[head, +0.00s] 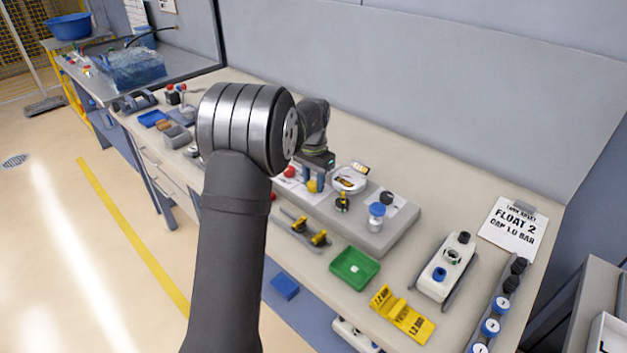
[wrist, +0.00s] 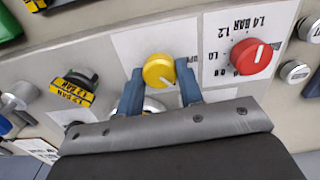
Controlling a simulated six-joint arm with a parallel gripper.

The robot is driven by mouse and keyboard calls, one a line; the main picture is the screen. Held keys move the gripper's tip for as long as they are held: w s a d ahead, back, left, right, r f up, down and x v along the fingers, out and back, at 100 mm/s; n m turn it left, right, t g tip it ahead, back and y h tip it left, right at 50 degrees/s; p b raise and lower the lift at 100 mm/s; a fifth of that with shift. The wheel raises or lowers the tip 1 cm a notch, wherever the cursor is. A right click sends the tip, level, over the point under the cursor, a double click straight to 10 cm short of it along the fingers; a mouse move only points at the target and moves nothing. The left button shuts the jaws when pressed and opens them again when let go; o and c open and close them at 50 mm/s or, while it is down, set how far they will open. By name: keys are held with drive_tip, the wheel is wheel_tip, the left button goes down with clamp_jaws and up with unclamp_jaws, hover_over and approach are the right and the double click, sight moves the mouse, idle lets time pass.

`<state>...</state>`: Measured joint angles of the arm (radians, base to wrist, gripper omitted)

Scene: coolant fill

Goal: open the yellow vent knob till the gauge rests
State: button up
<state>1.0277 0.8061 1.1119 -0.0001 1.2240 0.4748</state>
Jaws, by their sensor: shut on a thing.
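The yellow vent knob (wrist: 159,70) sits on a white plate on the grey panel, with a white pointer line on its face. My gripper (wrist: 160,75) has its two blue fingers at either side of the knob and is shut on it. In the head view my gripper (head: 314,172) reaches down onto the panel, and the yellow knob (head: 312,187) shows below the fingers. The gauge (head: 349,179) is a round white dial right of the gripper; its needle is too small to read.
A red knob (wrist: 251,57) with a bar scale stands close beside my gripper. A black-and-yellow tagged valve (wrist: 75,87) is on the other side. A green tray (head: 354,268), a yellow folded sign (head: 402,314) and a white tank (head: 446,266) stand at the front right.

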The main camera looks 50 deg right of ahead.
sight(314, 183)
drive_tip(key=n, duration=0.4)
drive_tip(key=shift+n, duration=2.1)
drive_tip(key=o, duration=1)
drive_tip(key=shift+r, duration=0.15)
wheel_tip(314, 183, up, 17)
